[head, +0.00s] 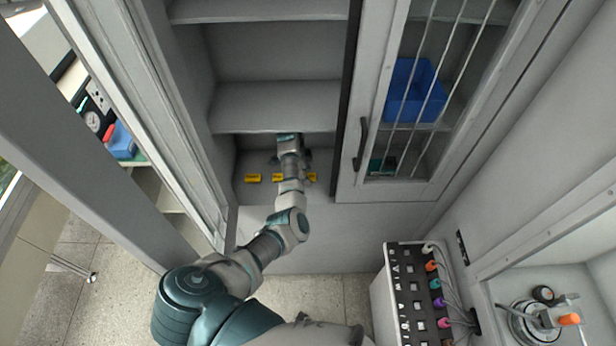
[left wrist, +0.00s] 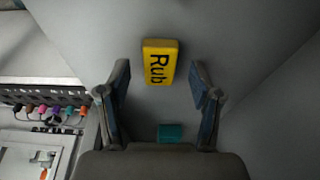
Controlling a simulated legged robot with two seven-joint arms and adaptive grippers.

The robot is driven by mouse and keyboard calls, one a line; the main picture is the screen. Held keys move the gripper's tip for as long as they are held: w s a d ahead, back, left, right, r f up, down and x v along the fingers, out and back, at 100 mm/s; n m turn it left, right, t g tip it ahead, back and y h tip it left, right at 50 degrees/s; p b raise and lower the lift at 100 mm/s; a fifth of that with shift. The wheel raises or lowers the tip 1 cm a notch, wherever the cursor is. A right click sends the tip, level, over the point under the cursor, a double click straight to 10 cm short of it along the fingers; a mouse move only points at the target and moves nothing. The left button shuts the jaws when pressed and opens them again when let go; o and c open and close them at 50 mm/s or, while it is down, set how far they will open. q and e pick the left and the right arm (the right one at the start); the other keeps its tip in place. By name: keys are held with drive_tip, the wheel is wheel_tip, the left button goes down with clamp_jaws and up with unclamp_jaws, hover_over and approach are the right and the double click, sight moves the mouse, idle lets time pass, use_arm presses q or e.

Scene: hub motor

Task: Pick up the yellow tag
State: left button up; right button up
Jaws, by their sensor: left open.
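My left gripper (head: 290,157) reaches into this low compartment. In the left wrist view, my left gripper (left wrist: 160,82) is open and empty. A yellow tag (left wrist: 160,62) with black letters "Rub" lies ahead, centred between the fingers and apart from them. I cannot tell which tag of the row it is. My right gripper is not in view.
The cabinet shelf (head: 270,107) is above the low compartment. The right door (head: 350,192) is closed, with a blue bin (head: 415,90) behind its glass. A panel with coloured plugs (head: 410,290) stands at lower right. Cabinet walls flank my arm.

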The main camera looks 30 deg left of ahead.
use_arm(q)
drive_tip(key=shift+w+d+f, duration=0.1)
drive_tip(key=shift+f, duration=0.35)
drive_tip(key=c, duration=1)
drive_tip(key=shift+r, duration=0.15)
